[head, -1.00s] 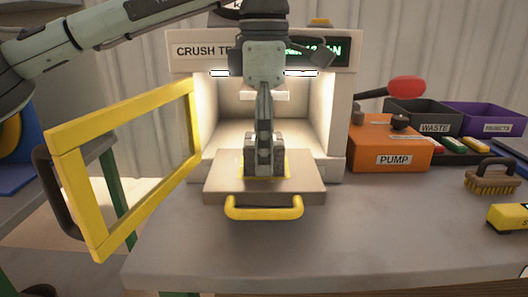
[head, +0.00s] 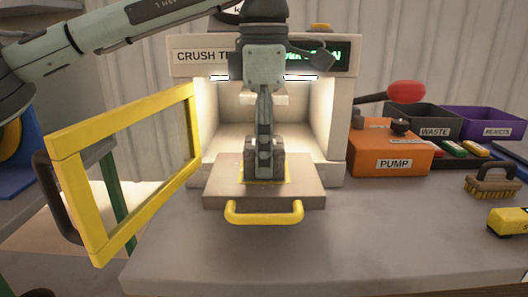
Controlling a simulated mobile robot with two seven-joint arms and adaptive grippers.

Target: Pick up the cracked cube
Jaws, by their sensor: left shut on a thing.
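My left gripper (head: 264,162) points straight down over the press's slide-out tray (head: 225,188), at the yellow square marking. It is shut on a small grey block, which I take to be the cracked cube. The fingers hide most of the block, and no crack can be made out. I cannot tell whether the block touches the tray or is just above it. My right gripper is not in view.
The crush tester (head: 180,110) stands behind the tray, its yellow-framed door (head: 75,200) swung open at left. A yellow handle (head: 264,216) sticks out in front. An orange pump (head: 375,160), waste bin (head: 435,118) and brush (head: 492,182) are at right. The front tabletop is clear.

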